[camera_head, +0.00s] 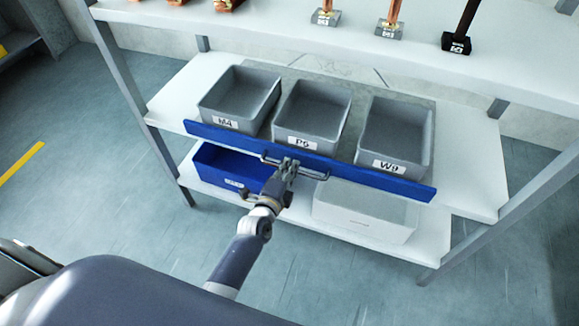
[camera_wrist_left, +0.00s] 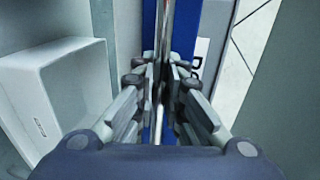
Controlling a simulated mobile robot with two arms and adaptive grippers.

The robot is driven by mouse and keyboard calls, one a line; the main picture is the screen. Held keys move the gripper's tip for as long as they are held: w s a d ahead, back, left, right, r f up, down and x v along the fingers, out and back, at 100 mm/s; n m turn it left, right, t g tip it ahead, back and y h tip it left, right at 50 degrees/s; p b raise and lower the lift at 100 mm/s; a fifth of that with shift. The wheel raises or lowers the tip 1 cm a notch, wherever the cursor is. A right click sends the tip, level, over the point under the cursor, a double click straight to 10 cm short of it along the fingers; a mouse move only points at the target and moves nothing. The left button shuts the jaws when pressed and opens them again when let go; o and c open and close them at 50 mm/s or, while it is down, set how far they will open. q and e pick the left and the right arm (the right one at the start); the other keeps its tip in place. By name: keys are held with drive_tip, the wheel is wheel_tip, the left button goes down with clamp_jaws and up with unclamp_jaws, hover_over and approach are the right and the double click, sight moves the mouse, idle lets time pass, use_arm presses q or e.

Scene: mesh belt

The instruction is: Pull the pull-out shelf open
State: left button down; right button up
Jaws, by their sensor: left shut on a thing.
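The pull-out shelf (camera_head: 392,182) has a long blue front edge and carries three grey bins labelled M4, P6 and W9. Its wire handle (camera_head: 318,176) sits at the middle of the blue front. My left gripper (camera_head: 287,166) is shut on the handle, and its fingers hide part of the bar. In the left wrist view the handle bar (camera_wrist_left: 159,110) runs between the two fingers (camera_wrist_left: 162,82), with the blue front behind it. My right gripper is not in view.
On the lower shelf (camera_head: 432,243) stand a blue bin (camera_head: 228,166) and a white bin (camera_head: 365,212). An upper shelf (camera_head: 270,32) holds several small stands with parts. Rack posts (camera_head: 133,85) stand at the sides. The floor in front is clear.

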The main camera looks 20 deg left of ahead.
use_arm(q)
drive_tip(key=f+p+v, duration=0.2)
drive_tip(key=p+v, duration=0.2)
drive_tip(key=v, duration=0.9)
drive_tip(key=s+d+f+p+v, duration=0.1)
drive_tip(key=f+p+v, duration=0.2)
drive_tip(key=v, duration=1.1)
drive_tip(key=shift+s+a+f+p, duration=0.15)
drive_tip(key=shift+a+f+p, duration=0.2)
drive_tip(key=shift+p, duration=0.55)
drive_tip(key=shift+r, duration=0.1)
drive_tip(key=c, duration=1.7)
unclamp_jaws()
drive_tip(key=shift+a, duration=0.1)
drive_tip(key=v, duration=1.2)
